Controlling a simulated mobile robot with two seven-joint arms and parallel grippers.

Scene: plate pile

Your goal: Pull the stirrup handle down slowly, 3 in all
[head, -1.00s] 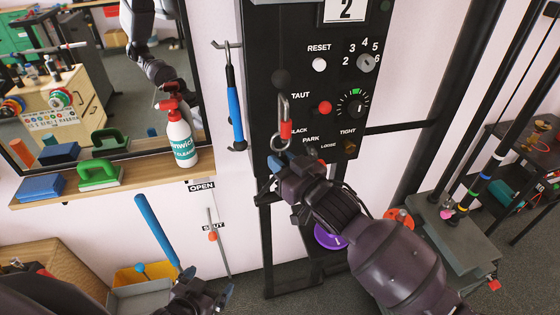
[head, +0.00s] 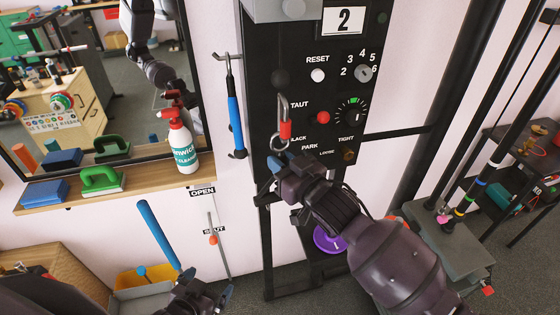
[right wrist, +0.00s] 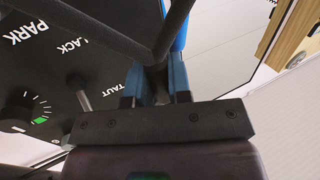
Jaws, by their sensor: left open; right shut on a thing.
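The counter (head: 345,20) on the black machine panel reads 2. A metal clip with a red band (head: 285,130) hangs in front of the panel, with a ring at its lower end. My right gripper (head: 281,167) is just below the ring. In the right wrist view the jaws (right wrist: 155,82) are shut on the stirrup handle, whose dark bars (right wrist: 176,22) run out from between them. The gripped part is mostly hidden in the head view. My left gripper (head: 205,285) is open, low at the bottom, near a blue rod (head: 157,232).
A blue-handled bar (head: 235,115) hangs on a wall hook left of the panel. A wooden shelf (head: 150,179) holds a spray bottle (head: 182,143) and a green block (head: 101,180). A purple disc (head: 328,240) sits low behind my right arm. Weight-machine rods stand at the right.

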